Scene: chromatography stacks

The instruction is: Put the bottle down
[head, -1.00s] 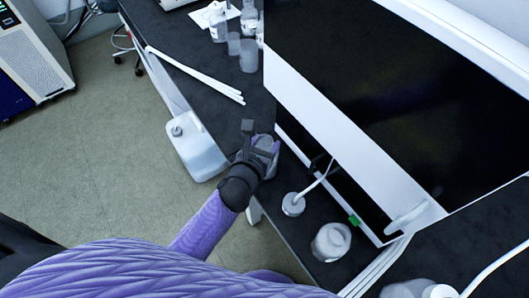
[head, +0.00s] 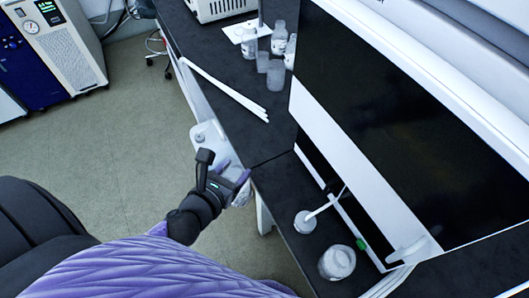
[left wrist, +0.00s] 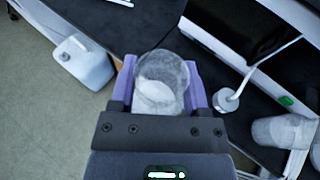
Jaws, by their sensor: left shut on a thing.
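My left gripper (head: 232,180) is shut on a clear, whitish bottle (head: 242,193), which is mostly hidden by the gripper in the head view. In the left wrist view the bottle (left wrist: 160,82) sits between the two purple fingers of the gripper (left wrist: 160,90), seen from its top end. In the head view the gripper is beside the front edge of the dark bench (head: 285,185), over or near the floor side. I cannot tell how high the bottle is. My right gripper is not in view.
A large white jug (head: 210,140) stands by the bench edge. A white-capped tube fitting (head: 305,221) and a clear jar (head: 337,262) stand on the lower bench. Beakers (head: 275,75), bottles and white rods (head: 225,90) are further back. Bench between is clear.

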